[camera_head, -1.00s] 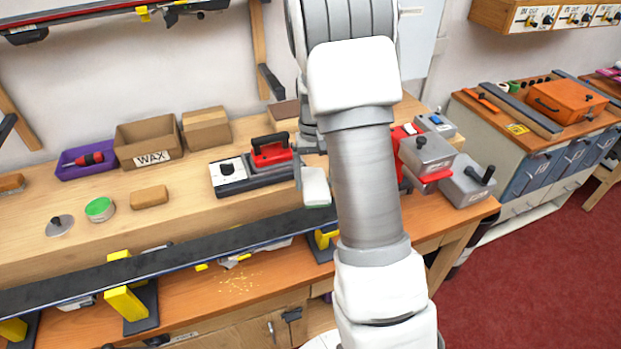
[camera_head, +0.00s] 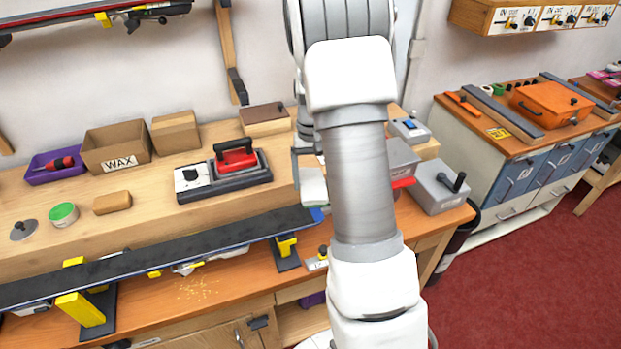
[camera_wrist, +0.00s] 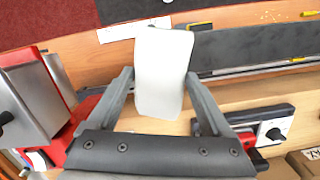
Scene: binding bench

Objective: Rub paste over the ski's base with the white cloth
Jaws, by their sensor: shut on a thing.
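The ski (camera_head: 150,258) lies base up, dark and long, across yellow-jawed supports along the bench front. It also shows in the wrist view (camera_wrist: 250,46). My gripper (camera_wrist: 158,80) is shut on the white cloth (camera_wrist: 160,50), which hangs between its fingers. In the head view the cloth (camera_head: 313,187) is by the ski's right end; I cannot tell whether it touches the ski. A round tin with a green top (camera_head: 63,214) stands on the bench at left, with a grey knobbed disc (camera_head: 24,229) beside it. No paste is discernible on the ski.
A WAX box (camera_head: 117,147) and purple tray (camera_head: 55,167) stand behind. Grey machines (camera_head: 440,187) stand right of my arm.

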